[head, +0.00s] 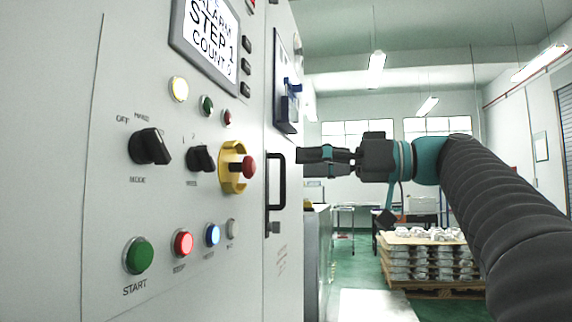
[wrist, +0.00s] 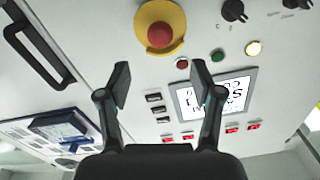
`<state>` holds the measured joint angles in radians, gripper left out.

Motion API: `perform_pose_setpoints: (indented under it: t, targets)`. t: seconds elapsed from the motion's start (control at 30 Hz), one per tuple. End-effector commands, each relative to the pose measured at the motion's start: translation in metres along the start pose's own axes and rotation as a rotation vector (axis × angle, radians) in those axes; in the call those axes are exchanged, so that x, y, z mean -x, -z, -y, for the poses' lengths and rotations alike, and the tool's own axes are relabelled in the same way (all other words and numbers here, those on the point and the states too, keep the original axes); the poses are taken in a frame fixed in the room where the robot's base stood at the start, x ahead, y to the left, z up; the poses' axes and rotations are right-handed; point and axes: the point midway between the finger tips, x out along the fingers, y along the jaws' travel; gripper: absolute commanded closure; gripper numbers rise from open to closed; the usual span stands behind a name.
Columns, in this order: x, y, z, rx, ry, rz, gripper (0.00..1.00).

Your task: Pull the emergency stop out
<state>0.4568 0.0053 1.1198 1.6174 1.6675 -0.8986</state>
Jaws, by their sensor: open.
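The emergency stop is a red mushroom button (head: 249,167) on a yellow collar (head: 231,180), standing out from the grey cabinet front. In the wrist view the red button (wrist: 160,35) and its yellow collar (wrist: 172,12) are at the top middle, beyond the fingertips. My gripper (head: 300,160) is to the right of the button in the head view, apart from it, with its fingers pointing toward the panel. In the wrist view my gripper (wrist: 158,78) is open, with nothing between its two fingers.
The panel carries a black mode knob (head: 150,147), a smaller knob (head: 201,159), a green start button (head: 138,255), a red button (head: 183,243) and a screen (head: 208,40) reading "ALARM STEP 1". A black door handle (head: 275,180) stands out beside the stop. A pallet of castings (head: 425,262) is behind.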

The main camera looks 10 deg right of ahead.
Motion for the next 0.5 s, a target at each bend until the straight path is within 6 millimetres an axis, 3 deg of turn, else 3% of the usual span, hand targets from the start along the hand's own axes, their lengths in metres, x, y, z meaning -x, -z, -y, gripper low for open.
perform_pose_setpoints:
  t: [0.2, 0.5]
  targets:
    - [0.02, 0.0, 0.0, 0.001, -0.001, 0.001, 0.34]
    - [0.023, 0.0, 0.0, 0.001, 0.001, 0.0, 0.34]
